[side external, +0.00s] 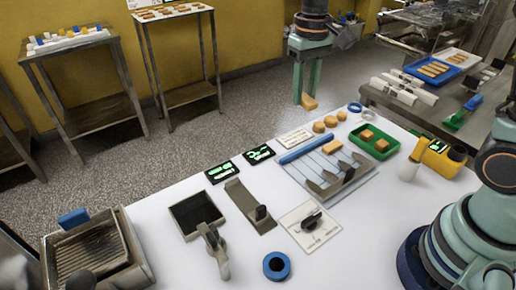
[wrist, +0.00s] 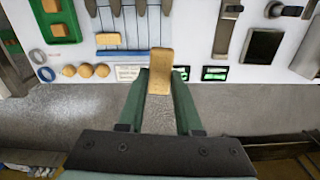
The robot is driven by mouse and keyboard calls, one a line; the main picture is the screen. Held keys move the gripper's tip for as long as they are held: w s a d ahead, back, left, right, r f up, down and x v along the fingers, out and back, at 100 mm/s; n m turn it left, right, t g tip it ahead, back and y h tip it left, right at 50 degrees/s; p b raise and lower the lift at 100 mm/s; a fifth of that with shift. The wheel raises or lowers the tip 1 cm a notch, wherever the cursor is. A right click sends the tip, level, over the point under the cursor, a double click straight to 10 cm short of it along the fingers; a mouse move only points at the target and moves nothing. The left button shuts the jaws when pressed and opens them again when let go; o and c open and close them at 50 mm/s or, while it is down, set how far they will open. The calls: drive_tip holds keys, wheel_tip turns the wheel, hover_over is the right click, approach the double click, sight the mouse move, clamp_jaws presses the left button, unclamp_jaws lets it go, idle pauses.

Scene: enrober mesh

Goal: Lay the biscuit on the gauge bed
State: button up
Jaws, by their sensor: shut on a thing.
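My gripper (side external: 306,96) is shut on a tan oblong biscuit (side external: 310,104) and holds it in the air, beyond the far edge of the white table. In the wrist view the biscuit (wrist: 160,70) juts out from between the green fingertips of my gripper (wrist: 160,88). The gauge bed (side external: 311,170) looks to be the pale slatted rack with a blue bar along one side. In the wrist view the bed (wrist: 122,24) lies ahead and left of the biscuit. A smaller tan block (side external: 332,146) sits on the bed near its far end.
A green tray (side external: 378,151) with tan blocks stands right of the bed. Several round biscuits (side external: 319,127) and a white label card (side external: 294,138) lie beside it. Two dark displays (side external: 221,171), a yellow device (side external: 439,158) and a black-lined pan (side external: 194,213) also stand on the table.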

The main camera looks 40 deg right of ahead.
drive_tip(key=n, duration=0.1)
hover_over(243, 199)
wheel_tip(243, 199, down, 20)
drive_tip(key=shift+r, duration=0.15)
drive_tip(key=shift+f, duration=0.2)
drive_tip(key=o, duration=1)
drive_tip(key=shift+r, duration=0.1)
